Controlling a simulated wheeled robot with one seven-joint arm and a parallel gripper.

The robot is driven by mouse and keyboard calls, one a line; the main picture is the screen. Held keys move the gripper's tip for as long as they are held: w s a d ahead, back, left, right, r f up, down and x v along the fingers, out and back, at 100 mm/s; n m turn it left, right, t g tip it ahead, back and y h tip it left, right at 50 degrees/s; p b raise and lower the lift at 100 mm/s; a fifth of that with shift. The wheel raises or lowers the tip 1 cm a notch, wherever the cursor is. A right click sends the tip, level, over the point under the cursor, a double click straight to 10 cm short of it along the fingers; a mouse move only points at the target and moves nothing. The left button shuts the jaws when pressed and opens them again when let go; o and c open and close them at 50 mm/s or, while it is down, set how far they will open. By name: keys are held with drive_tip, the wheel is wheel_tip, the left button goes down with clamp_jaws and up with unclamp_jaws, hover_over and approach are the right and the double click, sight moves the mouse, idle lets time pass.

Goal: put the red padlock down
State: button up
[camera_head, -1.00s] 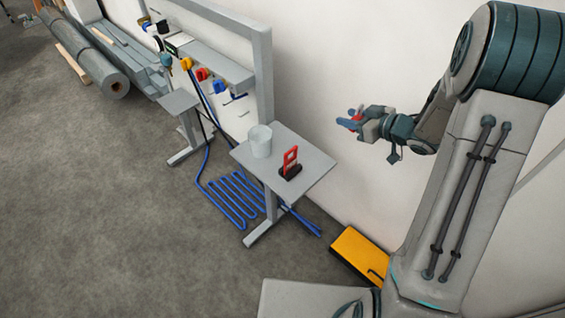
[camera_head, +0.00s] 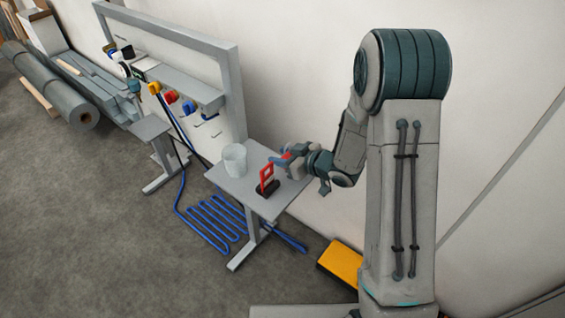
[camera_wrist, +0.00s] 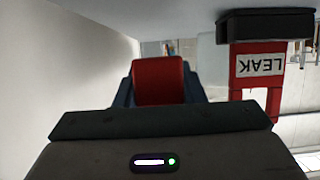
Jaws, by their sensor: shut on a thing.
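The red padlock (camera_wrist: 159,82) is held between the fingers of my gripper in the wrist view. In the head view my gripper (camera_head: 284,161) is shut on it, and only a small red part of the padlock (camera_head: 287,155) shows. The gripper is at the right side of the small grey table (camera_head: 240,183), close to its top. Whether the padlock touches the table cannot be told. The padlock's shackle is not clearly visible.
A red frame-shaped sign on a black base (camera_head: 267,181) stands on the table, reading LEAK in the wrist view (camera_wrist: 260,65). Blue hose (camera_head: 215,215) lies on the floor; a yellow case (camera_head: 341,262) is nearby.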

drive_tip(key=shift+f, duration=1.25)
drive_tip(key=shift+f, duration=0.2)
drive_tip(key=o, duration=1.1)
drive_tip(key=shift+r, duration=0.1)
